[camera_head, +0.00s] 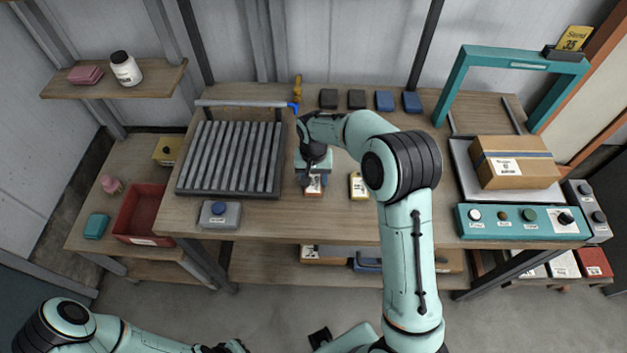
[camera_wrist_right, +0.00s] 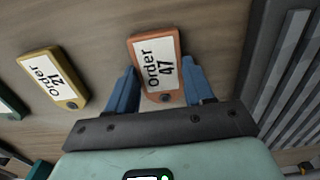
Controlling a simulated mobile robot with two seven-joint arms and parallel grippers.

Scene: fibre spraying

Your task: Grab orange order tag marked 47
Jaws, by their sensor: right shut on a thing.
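The orange order tag marked 47 (camera_wrist_right: 155,68) lies between the two blue fingers of my right gripper (camera_wrist_right: 163,90) in the right wrist view. The fingers are shut on its two sides, near its holed end. In the head view the tag (camera_head: 314,184) shows at the front of the workbench under my right gripper (camera_head: 314,180), partly hidden by it. My left arm is at the lower left of the head view, and its gripper is mostly cut off at the bottom edge, so its jaws are unclear.
A yellow tag marked 21 (camera_wrist_right: 52,78) lies beside the orange tag; it also shows in the head view (camera_head: 358,186). A roller rack (camera_head: 230,160) stands left on the workbench. A cardboard box (camera_head: 513,163) and a button panel (camera_head: 522,222) are at the right.

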